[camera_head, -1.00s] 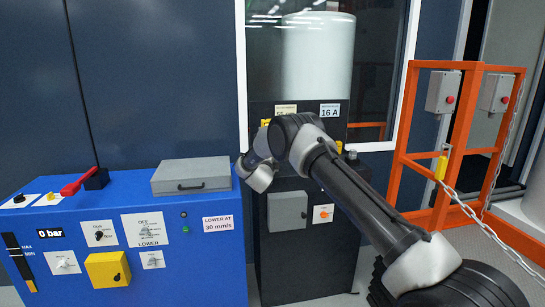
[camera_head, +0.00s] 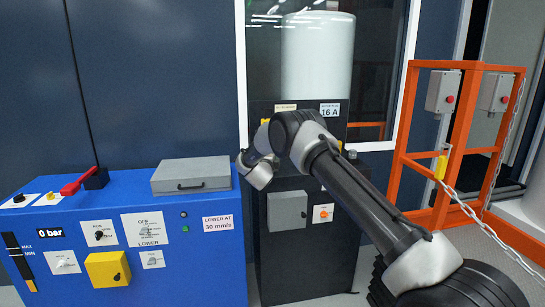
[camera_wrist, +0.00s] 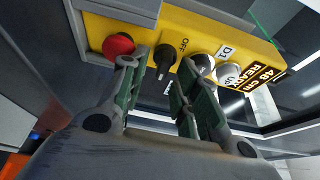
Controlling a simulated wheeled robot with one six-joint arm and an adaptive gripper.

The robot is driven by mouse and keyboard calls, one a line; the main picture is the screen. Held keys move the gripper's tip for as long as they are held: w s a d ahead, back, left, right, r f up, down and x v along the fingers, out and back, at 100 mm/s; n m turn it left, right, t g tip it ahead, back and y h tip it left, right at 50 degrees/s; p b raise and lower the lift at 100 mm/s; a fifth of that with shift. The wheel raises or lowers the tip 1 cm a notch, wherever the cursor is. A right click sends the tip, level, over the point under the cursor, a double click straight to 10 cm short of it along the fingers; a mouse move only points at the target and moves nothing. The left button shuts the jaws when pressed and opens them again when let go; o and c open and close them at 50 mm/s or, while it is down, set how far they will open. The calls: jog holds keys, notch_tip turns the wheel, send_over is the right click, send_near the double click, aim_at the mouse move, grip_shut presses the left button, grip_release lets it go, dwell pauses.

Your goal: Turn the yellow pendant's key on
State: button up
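The yellow pendant (camera_wrist: 205,40) spans the top of the wrist view, tilted in the picture. On it are a red round button (camera_wrist: 118,45), a black key (camera_wrist: 165,58) beside the word OFF, and pale round buttons to the right. My gripper (camera_wrist: 160,75) is open and empty. Its left finger is close to the red button and its right finger close to a pale button. The key lies in the gap between the fingertips; I cannot tell whether either finger touches anything. In the head view, my arm hides most of the pendant.
A blue cabinet (camera_head: 190,275) with knobs, a yellow switch box (camera_head: 107,269) and a grey case (camera_head: 190,176) stands left. A black cabinet (camera_head: 300,265) stands behind my arm before a window. An orange frame (camera_head: 462,130) with a chain is at right.

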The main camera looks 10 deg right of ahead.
jog(key=v, duration=0.8)
dwell(0.4)
jog(key=s+d+r+n+y, duration=0.25)
jog(key=r+n+y, duration=0.3)
jog(key=r, duration=0.85)
jog(key=s+d+r+n+g+y, duration=0.25)
jog(key=s+r+n, duration=0.5)
jog(key=s, duration=0.45)
jog(key=s+d+f+n+g, duration=0.1)
jog(key=s+d+n+g, duration=0.2)
jog(key=s, duration=1.2)
jog(key=s+d+f+n+g, duration=0.2)
jog(key=s+d, duration=0.3)
jog(key=s, duration=1.1)
jog(key=s+d+f+n+g+h, duration=0.1)
jog(key=s+d+n+g, duration=0.3)
jog(key=s, duration=1.2)
jog(key=shift+d+f+n+g, duration=0.25)
jog(key=shift+f+g, duration=0.2)
jog(key=shift+f, duration=0.3)
